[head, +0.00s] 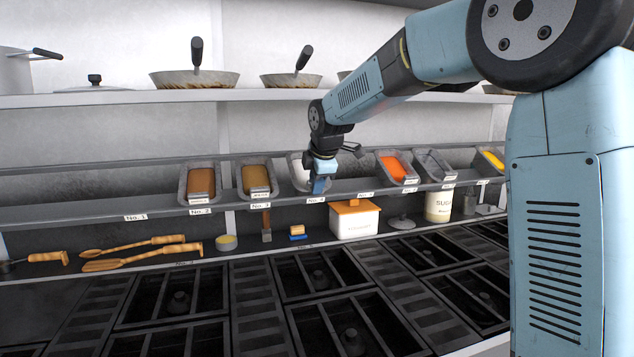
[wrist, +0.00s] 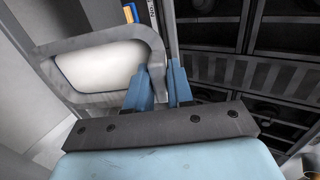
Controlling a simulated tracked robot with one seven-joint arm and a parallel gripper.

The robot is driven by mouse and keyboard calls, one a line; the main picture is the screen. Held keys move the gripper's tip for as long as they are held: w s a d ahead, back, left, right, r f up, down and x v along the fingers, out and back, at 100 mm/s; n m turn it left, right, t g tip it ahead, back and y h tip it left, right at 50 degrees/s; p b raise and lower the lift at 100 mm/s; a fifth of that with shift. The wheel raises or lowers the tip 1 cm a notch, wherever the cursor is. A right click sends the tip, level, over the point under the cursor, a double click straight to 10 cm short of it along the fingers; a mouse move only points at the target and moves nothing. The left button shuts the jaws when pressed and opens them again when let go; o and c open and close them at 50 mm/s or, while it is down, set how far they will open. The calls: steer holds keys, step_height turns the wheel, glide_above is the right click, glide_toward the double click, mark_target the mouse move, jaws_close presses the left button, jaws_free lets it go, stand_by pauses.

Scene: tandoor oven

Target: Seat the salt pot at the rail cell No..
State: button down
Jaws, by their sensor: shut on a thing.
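The salt pot (head: 297,170) is a grey metal pan with white contents, at the rail (head: 232,197) in the head view, behind the fourth label from the left. My gripper (head: 321,184) is shut on its right front rim and hides part of it. In the wrist view the white-filled pot (wrist: 100,66) lies to the left, with its thick rim between the blue fingers of my gripper (wrist: 162,88). The label (head: 316,200) below it is too small to read fully. I cannot tell whether the pot rests fully in the rail.
Pots of brown (head: 201,181) and tan (head: 256,177) contents stand to the left, an orange one (head: 393,168) to the right. A gap separates salt from orange. The far-left cell (head: 135,216) is empty. Below stand an orange-lidded box (head: 354,222) and a sugar jar (head: 438,207).

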steer(key=shift+w+f, duration=0.15)
steer(key=shift+f, duration=0.05)
steer(key=c, duration=0.9)
jaws_free()
steer(key=shift+v, duration=4)
